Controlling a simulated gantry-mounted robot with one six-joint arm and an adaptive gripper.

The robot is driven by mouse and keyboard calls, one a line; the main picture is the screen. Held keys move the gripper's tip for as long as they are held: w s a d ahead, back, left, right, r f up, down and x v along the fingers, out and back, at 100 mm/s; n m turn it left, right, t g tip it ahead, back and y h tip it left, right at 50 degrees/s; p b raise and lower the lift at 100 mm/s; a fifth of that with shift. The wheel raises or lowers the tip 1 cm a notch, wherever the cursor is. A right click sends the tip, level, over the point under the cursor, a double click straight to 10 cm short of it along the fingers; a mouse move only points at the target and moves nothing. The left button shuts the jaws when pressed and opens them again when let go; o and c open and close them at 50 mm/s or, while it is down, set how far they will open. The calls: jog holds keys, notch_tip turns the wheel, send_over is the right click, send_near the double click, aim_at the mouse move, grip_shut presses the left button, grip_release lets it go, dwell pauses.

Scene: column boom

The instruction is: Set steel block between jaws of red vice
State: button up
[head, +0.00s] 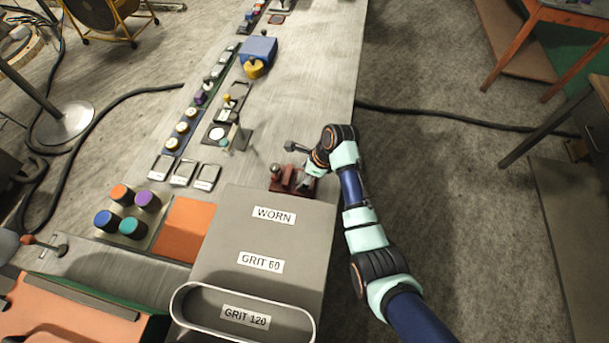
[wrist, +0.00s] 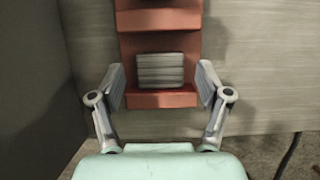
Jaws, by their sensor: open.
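The red vice (head: 279,184) is on the metal bench, beside the grey labelled box; my gripper partly hides it in the head view. In the wrist view the red vice (wrist: 160,20) runs up the middle. The steel block (wrist: 160,70) is a grey, ridged piece between the vice's near and far red jaws, close to the near one with a gap on the far side. My gripper (wrist: 160,84) is open, with one finger on each side of the block and visible gaps to it. I cannot tell the block in the head view.
The tall grey box (head: 312,222) labelled WORN, GRIT 60 and GRIT 120 stands close in front of the vice. Small labelled trays (head: 183,173) and a panel of coloured knobs (head: 133,232) lie to the left. The bench's far stretch (head: 312,85) is mostly clear.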

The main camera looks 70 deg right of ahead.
jog(key=p+v, duration=0.2)
jog(key=v, duration=0.9)
jog(key=shift+r+p, duration=0.3)
jog(key=shift+s+d, duration=0.1)
jog(key=shift+s, duration=0.05)
jog(key=w+a+r+n+t+p, duration=0.2)
jog(key=w+a+r+n, duration=0.25)
jog(key=a+r, duration=0.35)
jog(key=w+a+r+n+t+h+p, duration=0.1)
jog(key=w+a+r+n+p, duration=0.15)
jog(key=w+a+r, duration=0.5)
jog(key=w+a+r+n+t+p, duration=0.1)
jog(key=w+a+r+n+t, duration=0.15)
jog(key=a+r+n, duration=0.6)
jog(key=s+a+f+n+t+b, duration=0.1)
jog(key=a+f+n+b, duration=0.1)
jog(key=a+n, duration=0.7)
jog(key=s+a+f+n+t+b, duration=0.1)
jog(key=a+f+n+t+b, duration=0.1)
jog(key=a+f+n, duration=0.3)
jog(key=a+n+b, duration=0.1)
jog(key=a+n, duration=0.3)
jog(key=a, duration=0.1)
jog(key=shift+s+n, duration=0.35)
jog(key=shift+s, duration=0.05)
jog(key=shift+d+f, duration=0.1)
jog(key=shift+f, duration=0.05)
jog(key=shift+c, duration=0.4)
